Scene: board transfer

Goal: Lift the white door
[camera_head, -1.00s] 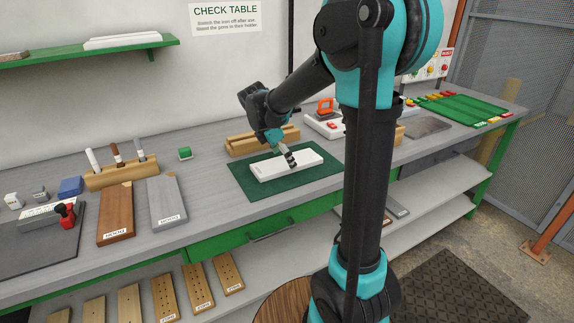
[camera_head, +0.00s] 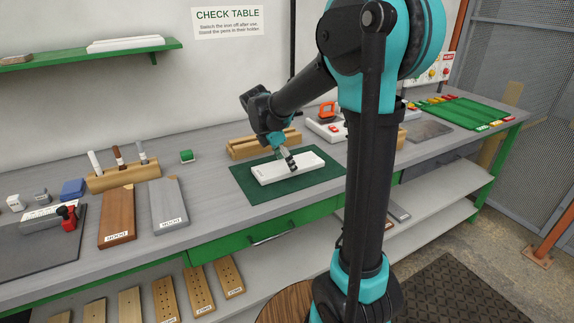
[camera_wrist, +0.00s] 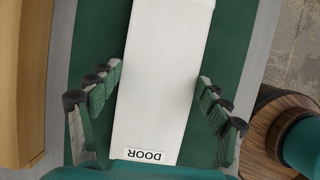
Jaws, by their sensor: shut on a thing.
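The white door (camera_head: 307,163) is a flat white board lying on the green mat (camera_head: 247,188) on the bench. In the wrist view the white door (camera_wrist: 165,70) runs up the picture between my fingers, with a "DOOR" label at its near end. My gripper (camera_head: 291,161) reaches down over the middle of the board. In the wrist view my gripper (camera_wrist: 157,82) has one finger at each long edge, shut on the white door. I see no clear gap between the board and the mat.
A wooden rack (camera_head: 250,147) stands just behind the mat. A brown board (camera_head: 117,215) and a grey board (camera_head: 168,204), each labelled, lie to the left, near a pen holder (camera_head: 124,177). A green tray (camera_head: 462,111) lies at the right. The mat's front is clear.

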